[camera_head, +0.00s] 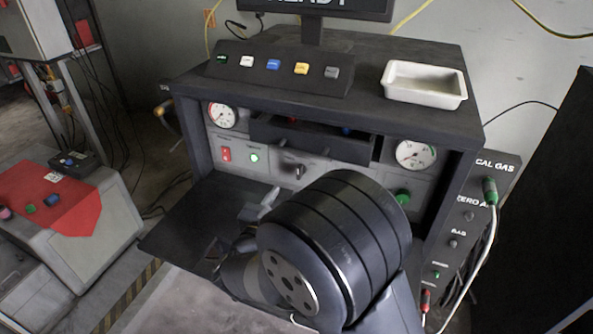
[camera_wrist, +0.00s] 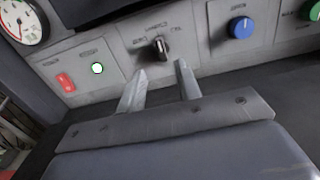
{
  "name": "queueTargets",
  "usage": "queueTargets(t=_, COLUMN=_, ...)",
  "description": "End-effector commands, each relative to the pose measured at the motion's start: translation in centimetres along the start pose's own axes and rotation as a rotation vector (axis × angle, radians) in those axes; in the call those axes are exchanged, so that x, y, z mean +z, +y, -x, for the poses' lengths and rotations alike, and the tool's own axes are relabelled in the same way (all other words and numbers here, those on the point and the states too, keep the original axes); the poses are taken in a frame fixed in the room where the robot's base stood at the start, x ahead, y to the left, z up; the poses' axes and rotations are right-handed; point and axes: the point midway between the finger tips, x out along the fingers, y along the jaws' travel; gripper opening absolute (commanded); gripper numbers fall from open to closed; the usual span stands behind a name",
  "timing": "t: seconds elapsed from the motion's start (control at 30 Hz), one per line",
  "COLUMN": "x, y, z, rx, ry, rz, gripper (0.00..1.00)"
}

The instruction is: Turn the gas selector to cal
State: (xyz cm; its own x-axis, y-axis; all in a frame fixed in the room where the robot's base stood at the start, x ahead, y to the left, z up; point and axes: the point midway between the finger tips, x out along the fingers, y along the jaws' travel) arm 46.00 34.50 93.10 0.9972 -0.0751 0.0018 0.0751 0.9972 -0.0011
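A black selector knob (camera_wrist: 160,46) sits on the grey front panel of the console, with small labels around it too blurred to read. I take it to be the gas selector, but its label is not legible. Its pointer stands roughly upright in the wrist view. The knob also shows in the head view (camera_head: 299,171), left of my dark wrist. My gripper (camera_wrist: 160,70) is open and empty, its two grey fingers short of the panel and apart from the knob, which lies just beyond the gap between the tips. In the head view my wrist hides much of the gripper.
The panel has a red switch (camera_wrist: 66,82), a lit green button (camera_wrist: 97,68), a blue knob (camera_wrist: 241,27) and a green knob (camera_head: 403,196). A dark shelf (camera_head: 190,220) juts out below. A white tray (camera_head: 425,98) is on top. A "CAL GAS" side panel (camera_head: 497,168) holds hoses.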

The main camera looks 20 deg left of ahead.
Motion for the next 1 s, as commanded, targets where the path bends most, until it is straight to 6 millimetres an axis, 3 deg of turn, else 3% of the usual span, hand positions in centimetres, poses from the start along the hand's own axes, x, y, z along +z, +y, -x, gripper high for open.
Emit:
queueTargets(t=0.2, x=0.1, y=-0.2, z=-4.4, rx=-0.006, ry=0.001, rz=-0.001, gripper=0.33)
queueTargets(t=0.43, x=0.0, y=-0.2, z=-7.8, rx=-0.004, ry=0.001, rz=-0.001, gripper=0.33)
queueTargets(t=0.87, x=0.0, y=-0.2, z=-8.9, rx=-0.003, ry=0.001, rz=-0.001, gripper=0.33)
queueTargets(t=1.0, x=0.0, y=-0.2, z=-8.9, rx=-0.003, ry=0.001, rz=-0.001, gripper=0.22)
